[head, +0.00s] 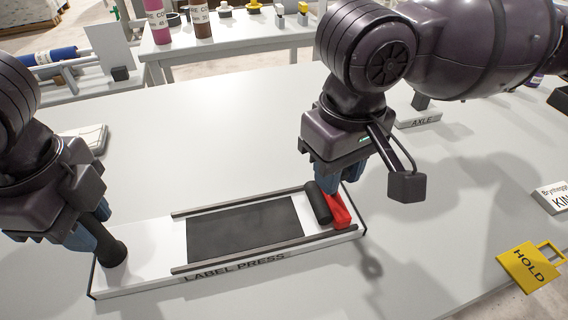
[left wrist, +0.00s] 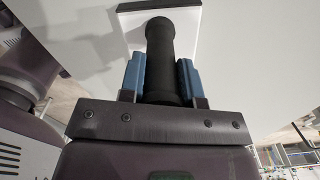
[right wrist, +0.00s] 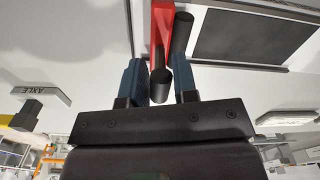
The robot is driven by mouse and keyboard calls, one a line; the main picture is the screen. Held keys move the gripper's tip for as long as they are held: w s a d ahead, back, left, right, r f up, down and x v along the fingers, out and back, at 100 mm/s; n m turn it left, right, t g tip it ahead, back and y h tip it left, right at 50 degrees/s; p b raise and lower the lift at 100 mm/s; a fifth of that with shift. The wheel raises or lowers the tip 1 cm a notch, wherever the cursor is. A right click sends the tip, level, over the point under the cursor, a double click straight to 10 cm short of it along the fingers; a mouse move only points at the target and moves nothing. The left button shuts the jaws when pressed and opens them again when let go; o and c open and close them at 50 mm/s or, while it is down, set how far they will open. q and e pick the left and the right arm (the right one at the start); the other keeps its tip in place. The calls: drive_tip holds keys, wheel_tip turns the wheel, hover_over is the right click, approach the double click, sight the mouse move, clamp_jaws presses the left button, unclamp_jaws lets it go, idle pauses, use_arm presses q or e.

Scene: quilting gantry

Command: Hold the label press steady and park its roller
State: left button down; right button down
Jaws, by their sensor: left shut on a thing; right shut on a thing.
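The label press (head: 150,250) is a white board with a dark pad (head: 245,232) between two grey rails. My left gripper (head: 98,232) is shut on the black upright handle (head: 113,254) at its left end; the left wrist view shows the handle (left wrist: 160,45) between the blue fingers. The black roller (head: 317,204) lies across the rails at the right end, beside a red piece (head: 339,212). My right gripper (head: 337,178) is over that end. In the right wrist view it is shut on a black grip (right wrist: 159,86) by the red piece and roller.
A stand marked AXLE (head: 420,119) is behind on the right. A yellow HOLD tag (head: 530,266) lies at the right front. A pale stack (head: 88,137) sits at the back left. The table between the press and the tag is clear.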

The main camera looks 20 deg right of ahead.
use_arm(q)
drive_tip(key=shift+a+f, duration=0.15)
drive_tip(key=shift+f, duration=0.3)
use_arm(e)
drive_tip(key=shift+d+f, duration=0.2)
drive_tip(key=c, duration=1.1)
unclamp_jaws()
drive_tip(key=shift+d, duration=0.1)
drive_tip(key=shift+o, duration=0.2)
drive_tip(key=shift+r, duration=0.55)
wheel_tip(320, 180, up, 11)
